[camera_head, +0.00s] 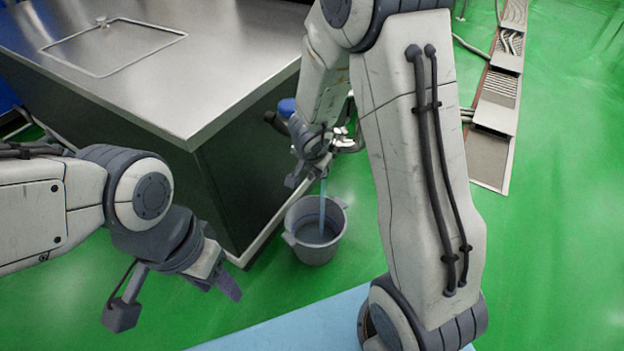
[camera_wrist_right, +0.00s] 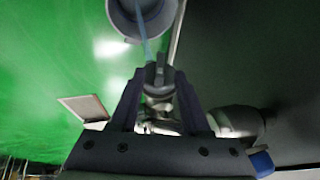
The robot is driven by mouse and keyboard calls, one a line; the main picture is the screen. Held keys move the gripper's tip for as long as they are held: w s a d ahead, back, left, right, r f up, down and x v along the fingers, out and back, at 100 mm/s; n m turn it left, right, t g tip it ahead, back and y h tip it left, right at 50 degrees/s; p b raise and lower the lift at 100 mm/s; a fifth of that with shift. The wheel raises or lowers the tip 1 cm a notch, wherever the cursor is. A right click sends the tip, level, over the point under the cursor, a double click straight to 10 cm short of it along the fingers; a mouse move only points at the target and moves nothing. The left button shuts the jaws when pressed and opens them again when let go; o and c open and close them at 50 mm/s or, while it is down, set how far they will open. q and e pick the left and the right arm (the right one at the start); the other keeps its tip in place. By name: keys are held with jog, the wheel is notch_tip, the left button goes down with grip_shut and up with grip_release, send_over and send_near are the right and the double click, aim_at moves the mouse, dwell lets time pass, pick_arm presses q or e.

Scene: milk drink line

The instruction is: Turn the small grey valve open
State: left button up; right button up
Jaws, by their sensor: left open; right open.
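My right gripper (camera_head: 300,180) is low beside the steel counter's dark side, above a grey bucket (camera_head: 326,244). In the right wrist view its open fingers (camera_wrist_right: 159,82) stand on either side of a small grey valve part (camera_wrist_right: 159,72), with gaps visible beside it. A thin bluish stream (camera_head: 322,208) runs down into the bucket; it also shows in the right wrist view (camera_wrist_right: 143,40). The valve is hidden behind my right gripper in the head view. My left gripper (camera_head: 228,286) is open and empty at the lower left, away from the valve.
The steel counter (camera_head: 215,80) fills the upper left. A pale blue mat (camera_head: 300,325) lies in front. Green floor is clear to the right, beside a drain channel (camera_head: 492,150).

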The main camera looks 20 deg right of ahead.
aim_at(311, 170)
jog(key=shift+b+x, duration=0.65)
jog(key=shift+x, duration=0.85)
pick_arm(q)
notch_tip(311, 170, down, 2)
jog(key=shift+f, duration=0.1)
pick_arm(e)
jog(key=shift+c, duration=0.3)
grip_shut()
jog(key=g+p, duration=0.1)
jog(key=p, duration=0.8)
jog(key=w+r+g+h+p, duration=0.1)
jog(key=p, duration=0.8)
jog(key=shift+a+n+h, duration=0.2)
jog(key=shift+n+h, duration=0.1)
jog(key=shift+s+f+p, duration=0.1)
jog(key=shift+f+p, duration=0.2)
jog(key=shift+p, duration=0.15)
pick_arm(q)
notch_tip(311, 170, up, 19)
jog(key=shift+f, duration=0.1)
pick_arm(e)
jog(key=shift+o, duration=0.3)
grip_release()
jog(key=shift+s+f, duration=0.1)
